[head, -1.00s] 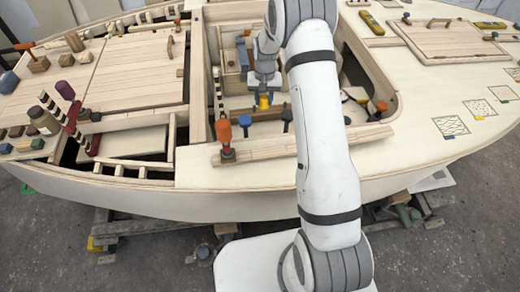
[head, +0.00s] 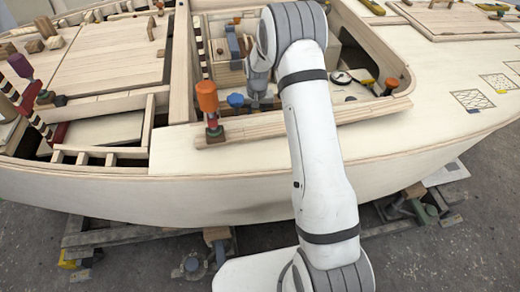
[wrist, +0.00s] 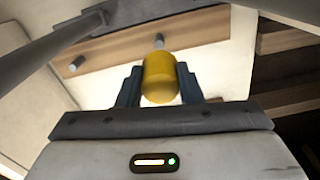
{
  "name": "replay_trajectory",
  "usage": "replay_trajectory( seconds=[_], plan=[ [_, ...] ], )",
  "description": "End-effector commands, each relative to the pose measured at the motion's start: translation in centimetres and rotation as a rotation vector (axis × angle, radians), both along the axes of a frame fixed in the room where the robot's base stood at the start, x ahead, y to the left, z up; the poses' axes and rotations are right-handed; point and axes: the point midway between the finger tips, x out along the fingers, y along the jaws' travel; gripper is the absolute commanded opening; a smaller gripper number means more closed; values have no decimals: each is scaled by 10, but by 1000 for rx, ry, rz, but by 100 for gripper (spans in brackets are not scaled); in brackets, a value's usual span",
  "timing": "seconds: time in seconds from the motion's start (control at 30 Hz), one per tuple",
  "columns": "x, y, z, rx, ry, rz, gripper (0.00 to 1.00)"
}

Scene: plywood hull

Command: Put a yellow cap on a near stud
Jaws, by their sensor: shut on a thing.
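My gripper (wrist: 161,88) is shut on a yellow cap (wrist: 159,78), held between its two dark fingers in the wrist view. A grey stud (wrist: 158,40) stands out from a wooden strip (wrist: 118,52) just beyond the cap, partly lined up with it. A second grey stud (wrist: 75,66) is on the same strip to the left. I cannot tell whether the cap touches the nearer-lined stud. In the head view my wrist reaches into the hull's open well, and the arm hides the fingers, cap and studs.
Another orange-topped clamp (head: 391,85) is at the well's right. A grey bar (wrist: 45,48) crosses the wrist view's upper left.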

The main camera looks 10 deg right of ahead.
Motion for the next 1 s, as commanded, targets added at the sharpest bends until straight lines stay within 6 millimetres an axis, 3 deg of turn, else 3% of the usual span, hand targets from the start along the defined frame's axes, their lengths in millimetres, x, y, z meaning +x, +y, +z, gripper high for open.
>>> replay_trajectory(
  seconds=[0.23, 0.43, 0.8, 1.0],
  plan=[
    [0, 0, -23, 0, 2, 0, 11],
    [-1, 0, -61, 0, 3, 1, 11],
    [0, 1, -105, 0, 1, 1, 11],
    [0, 1, -109, 0, 0, 2, 11]
  ],
)
